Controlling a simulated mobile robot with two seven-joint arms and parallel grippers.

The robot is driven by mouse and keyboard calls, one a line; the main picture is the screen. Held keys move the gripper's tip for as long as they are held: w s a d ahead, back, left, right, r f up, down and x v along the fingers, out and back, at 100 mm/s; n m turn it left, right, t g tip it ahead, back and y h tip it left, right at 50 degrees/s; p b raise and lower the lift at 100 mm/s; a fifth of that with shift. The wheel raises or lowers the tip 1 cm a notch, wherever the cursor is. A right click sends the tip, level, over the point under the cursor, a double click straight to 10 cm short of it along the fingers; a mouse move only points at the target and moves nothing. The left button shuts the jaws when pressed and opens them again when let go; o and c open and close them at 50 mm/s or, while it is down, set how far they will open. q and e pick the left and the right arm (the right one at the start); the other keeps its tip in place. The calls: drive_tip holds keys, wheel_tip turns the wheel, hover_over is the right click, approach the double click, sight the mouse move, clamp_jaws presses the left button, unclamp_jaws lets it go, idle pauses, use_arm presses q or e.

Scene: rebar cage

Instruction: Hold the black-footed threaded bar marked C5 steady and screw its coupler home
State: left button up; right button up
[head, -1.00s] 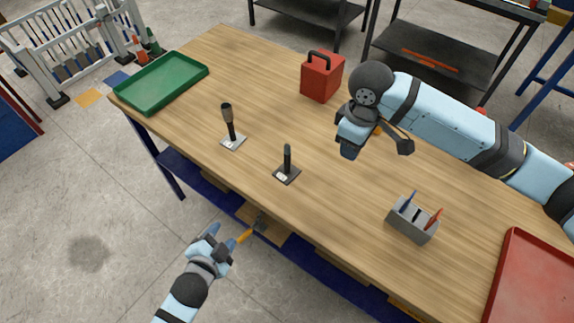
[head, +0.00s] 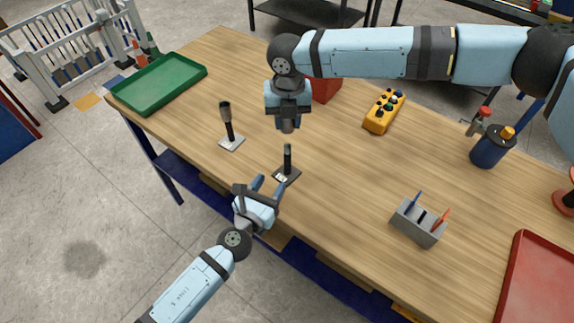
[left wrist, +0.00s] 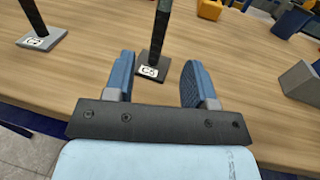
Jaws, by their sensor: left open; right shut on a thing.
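The black-footed threaded bar (head: 287,157) stands upright near the table's front edge. In the left wrist view the bar stands beyond and between the two blue fingers, apart from both. My right gripper (head: 288,116) is shut on a dark coupler (head: 288,126), only partly visible, above the bar and apart from its top.
A grey-footed bar (head: 227,122) with a wider dark top stands to the left. A green tray (head: 157,84), red box (head: 326,88), yellow control box (head: 384,111), grey holder (head: 418,223) and red tray (head: 543,285) stand around. The table between is clear.

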sight(286, 160)
use_arm(q)
drive_tip(key=shift+w+d, duration=0.1)
drive_tip(key=shift+w, duration=0.05)
drive_tip(key=x, duration=1.1)
drive_tip(key=shift+w+d, duration=0.15)
drive_tip(key=shift+w, duration=0.2)
clamp_jaws()
use_arm(e)
drive_tip(key=shift+f, duration=2.45)
